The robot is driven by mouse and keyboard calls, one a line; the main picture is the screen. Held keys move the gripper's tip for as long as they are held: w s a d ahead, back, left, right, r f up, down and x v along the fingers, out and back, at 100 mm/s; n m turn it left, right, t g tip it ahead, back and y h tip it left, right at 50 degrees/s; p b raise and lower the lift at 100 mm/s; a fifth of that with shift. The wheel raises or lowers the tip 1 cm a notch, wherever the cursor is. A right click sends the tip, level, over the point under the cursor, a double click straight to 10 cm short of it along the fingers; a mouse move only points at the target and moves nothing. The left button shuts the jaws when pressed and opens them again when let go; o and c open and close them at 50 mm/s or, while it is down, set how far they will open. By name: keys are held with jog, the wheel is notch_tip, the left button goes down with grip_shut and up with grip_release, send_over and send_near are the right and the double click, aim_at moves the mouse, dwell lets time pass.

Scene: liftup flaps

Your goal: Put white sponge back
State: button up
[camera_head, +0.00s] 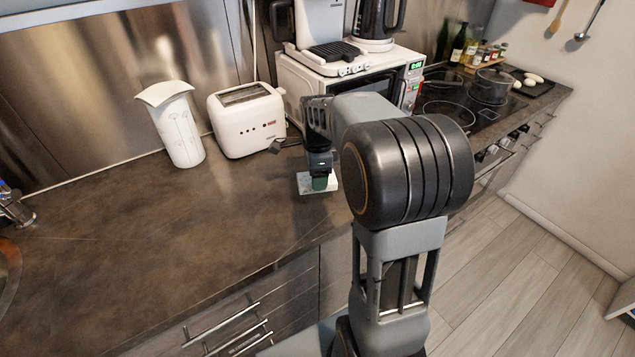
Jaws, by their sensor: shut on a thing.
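My gripper (320,166) is low over the brown counter (150,240), in front of the toaster and microwave, pointing down. It is shut on a small pale piece, which I take for the white sponge (305,184). A dark green patch shows at the fingertips against the pale piece; I cannot tell whether it belongs to the sponge or to something else. The sponge is partly hidden by my gripper. Whether it touches the counter is not clear.
A white toaster (247,121) and a tall white container (176,127) stand behind to the left. A microwave (345,82) with a coffee machine and kettle (379,20) on top is behind my arm. The stove (455,100) holds pots. The left counter is clear.

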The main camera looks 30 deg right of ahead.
jog(key=shift+w+d+f, duration=0.2)
jog(key=shift+w+f, duration=0.2)
jog(key=shift+f, duration=0.2)
jog(key=shift+w+d+f, duration=0.15)
jog(key=shift+w+f, duration=0.2)
jog(key=shift+f, duration=1.5)
